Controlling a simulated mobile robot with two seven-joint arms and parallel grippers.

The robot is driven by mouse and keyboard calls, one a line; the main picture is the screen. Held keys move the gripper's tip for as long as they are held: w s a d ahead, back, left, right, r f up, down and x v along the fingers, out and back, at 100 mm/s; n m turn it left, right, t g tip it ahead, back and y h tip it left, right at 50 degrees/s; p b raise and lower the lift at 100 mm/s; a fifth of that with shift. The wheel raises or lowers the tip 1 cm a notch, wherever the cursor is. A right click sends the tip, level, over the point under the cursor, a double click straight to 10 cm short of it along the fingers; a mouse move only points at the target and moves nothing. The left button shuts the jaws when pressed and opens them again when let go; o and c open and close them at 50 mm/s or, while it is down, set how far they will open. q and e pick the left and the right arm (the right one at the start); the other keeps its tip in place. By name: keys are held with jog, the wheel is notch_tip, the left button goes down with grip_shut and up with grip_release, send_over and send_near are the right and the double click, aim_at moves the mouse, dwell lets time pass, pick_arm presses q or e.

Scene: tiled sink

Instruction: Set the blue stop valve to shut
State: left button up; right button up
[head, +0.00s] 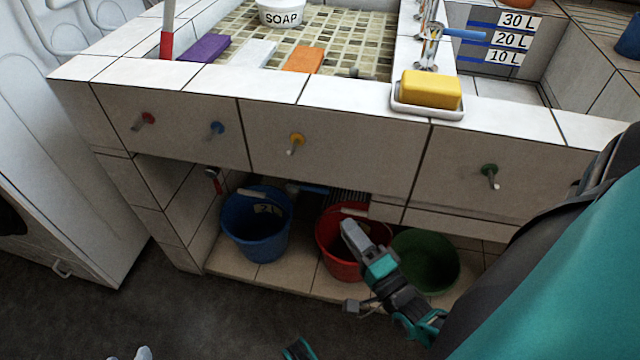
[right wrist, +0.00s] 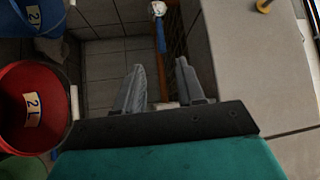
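The blue stop valve (head: 312,189) shows in the head view as a short blue lever under the counter, between the blue and red buckets. In the right wrist view its blue lever (right wrist: 161,34) lies roughly along a copper-coloured pipe, with a round pale end at the top. My right gripper (head: 350,238) is in front of the red bucket in the head view. In the right wrist view its fingers (right wrist: 160,68) are apart with nothing between them, below the lever in the picture and not visibly touching it. A pale tip (head: 142,352) at the bottom edge may be my left gripper.
A blue bucket (head: 243,245), a red bucket (head: 335,262) and a green bucket (head: 437,262) stand on the low shelf. A red-handled valve (head: 212,174) is at the left. Coloured knobs stick out of the front panel (head: 360,150) above the opening.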

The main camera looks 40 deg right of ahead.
aim_at(319, 188)
jog(key=w, duration=0.4)
jog(key=w+r+b, duration=0.1)
jog(key=w, duration=0.3)
jog(key=w+d+r+b, duration=0.1)
jog(key=w, duration=0.3)
jog(key=shift+w, duration=0.3)
jog(key=shift+c, duration=0.2)
grip_shut()
